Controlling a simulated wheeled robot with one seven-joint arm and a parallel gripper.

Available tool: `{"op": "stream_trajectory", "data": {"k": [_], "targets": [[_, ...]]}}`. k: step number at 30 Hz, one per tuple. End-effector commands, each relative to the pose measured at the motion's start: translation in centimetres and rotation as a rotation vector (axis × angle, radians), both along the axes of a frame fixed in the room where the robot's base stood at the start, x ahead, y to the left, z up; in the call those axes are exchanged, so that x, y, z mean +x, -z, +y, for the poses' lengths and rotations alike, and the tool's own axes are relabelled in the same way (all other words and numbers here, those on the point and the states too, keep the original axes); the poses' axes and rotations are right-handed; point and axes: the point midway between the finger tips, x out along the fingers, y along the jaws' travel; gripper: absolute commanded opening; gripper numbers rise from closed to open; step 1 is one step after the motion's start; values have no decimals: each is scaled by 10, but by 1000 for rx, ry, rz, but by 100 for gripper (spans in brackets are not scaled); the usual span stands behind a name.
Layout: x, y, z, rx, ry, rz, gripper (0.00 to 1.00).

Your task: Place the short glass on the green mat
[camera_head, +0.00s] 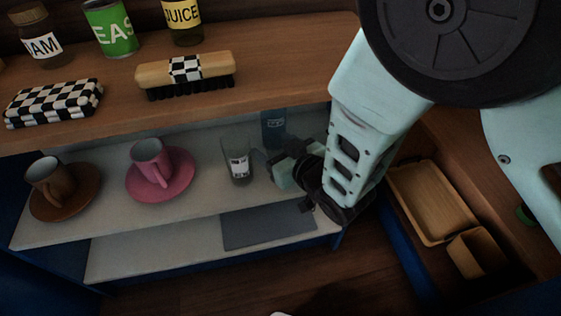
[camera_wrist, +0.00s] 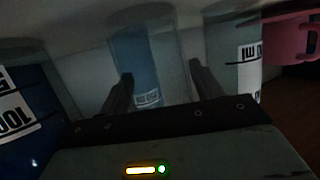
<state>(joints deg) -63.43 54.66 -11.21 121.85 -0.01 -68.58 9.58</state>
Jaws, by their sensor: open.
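Glasses stand on the upper shelf under the counter. A clear glass with a white label (camera_head: 237,162) is just left of my gripper (camera_head: 283,168). I cannot tell which is the short one. A dark grey-blue mat (camera_head: 268,229) lies on the lower shelf; no clearly green mat shows.
A pink cup (camera_head: 149,160) and a brown cup (camera_head: 50,176) stand on saucers on the same shelf. A brush (camera_head: 185,73), checkered cloth (camera_head: 54,101) and several containers sit on the counter above. A wooden tray (camera_head: 432,201) is at right. The lower shelf's left is bare.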

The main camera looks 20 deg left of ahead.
Motion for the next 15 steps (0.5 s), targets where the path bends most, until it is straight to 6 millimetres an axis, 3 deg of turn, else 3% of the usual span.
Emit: {"op": "stream_trajectory", "data": {"k": [2,6,7,15], "targets": [[0,0,0,0,0,0,65],[0,0,0,0,0,0,32],[0,0,0,0,0,0,28],[0,-1,0,0,0,0,24]]}}
